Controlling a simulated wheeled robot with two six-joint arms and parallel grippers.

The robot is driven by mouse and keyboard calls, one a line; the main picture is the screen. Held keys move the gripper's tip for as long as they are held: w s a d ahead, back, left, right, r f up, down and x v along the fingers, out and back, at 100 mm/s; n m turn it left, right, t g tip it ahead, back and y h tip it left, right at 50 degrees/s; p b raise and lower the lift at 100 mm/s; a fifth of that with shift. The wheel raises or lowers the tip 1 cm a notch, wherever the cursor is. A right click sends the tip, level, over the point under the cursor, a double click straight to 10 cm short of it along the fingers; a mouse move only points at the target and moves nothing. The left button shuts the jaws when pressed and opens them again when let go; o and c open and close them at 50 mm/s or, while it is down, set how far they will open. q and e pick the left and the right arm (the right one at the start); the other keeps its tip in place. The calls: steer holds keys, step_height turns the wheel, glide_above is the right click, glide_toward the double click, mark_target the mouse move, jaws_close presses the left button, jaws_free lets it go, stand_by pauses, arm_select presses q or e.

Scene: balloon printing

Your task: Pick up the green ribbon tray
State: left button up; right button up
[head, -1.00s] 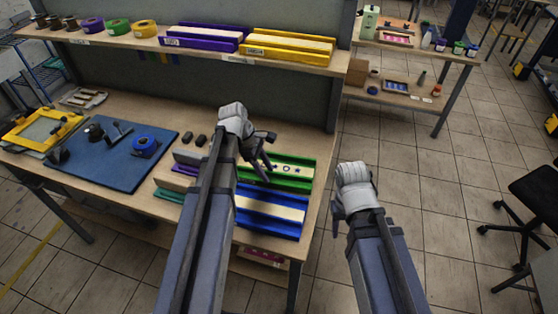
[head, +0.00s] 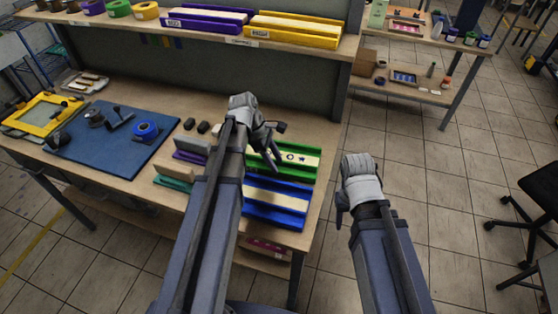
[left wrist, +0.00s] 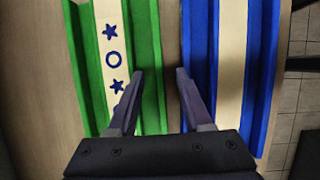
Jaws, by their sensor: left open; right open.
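The green ribbon tray (head: 298,174) lies on the table, with a cream strip printed with blue stars and a ring. It also shows in the left wrist view (left wrist: 150,60), at the left. My left gripper (head: 274,148) is open and empty over the tray's left part in the head view. In the left wrist view its fingertips (left wrist: 160,74) are spread, one over the tray's right green edge, the other near the blue tray's edge. Its arm hides part of the trays' left ends. My right gripper (head: 344,207) is open, beyond the table's right edge, over the floor.
A blue tray (head: 290,219) lies alongside the green one, with a narrow gap. Purple (head: 190,158) and teal (head: 173,184) pieces sit left of my arm. A blue mat (head: 105,152) holds tools and tape. The shelf above carries purple (head: 200,25) and yellow (head: 295,37) trays.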

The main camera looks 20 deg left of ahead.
mark_target(281, 171)
arm_select(q)
steer(key=b+x, duration=0.3)
steer(key=x, duration=0.1)
steer(key=shift+d+f+b, duration=0.15)
steer(key=shift+f+b, duration=0.15)
steer(key=shift+b, duration=0.05)
steer(key=shift+r, duration=0.1)
jaws_close()
stand_by(1.0)
